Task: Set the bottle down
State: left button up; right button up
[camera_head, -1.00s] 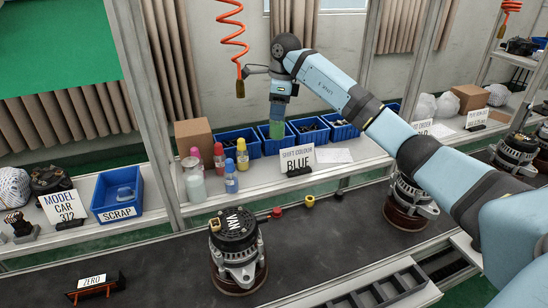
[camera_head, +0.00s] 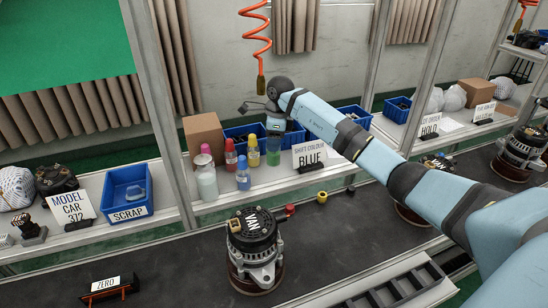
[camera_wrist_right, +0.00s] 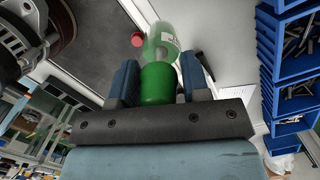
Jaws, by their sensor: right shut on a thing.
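My right gripper (camera_head: 274,135) points down over the white shelf (camera_head: 275,182). It is shut on the green bottle (camera_head: 273,155), which hangs upright below it, right of the yellow-capped bottle. In the right wrist view the fingers (camera_wrist_right: 158,85) close on both sides of the green cap (camera_wrist_right: 157,86). My left gripper is not in view.
The "SHIFT COLOUR BLUE" sign (camera_head: 309,155) stands to the right. Blue bins (camera_head: 323,129) stand behind. An alternator (camera_head: 254,246) sits in front.

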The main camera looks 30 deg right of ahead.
aim_at(273, 157)
notch_tip(273, 157, down, 7)
jog(key=shift+r, duration=0.1)
dwell(0.3)
jog(key=shift+f, duration=0.25)
jog(key=o, duration=1.2)
jog(key=shift+r, duration=0.3)
jog(key=r, duration=0.7)
jog(key=d+r, duration=0.1)
jog(key=r, duration=0.3)
jog(key=shift+s+d+r+b, duration=0.1)
jog(key=shift+s+r+b, duration=0.25)
jog(key=shift+s, duration=0.05)
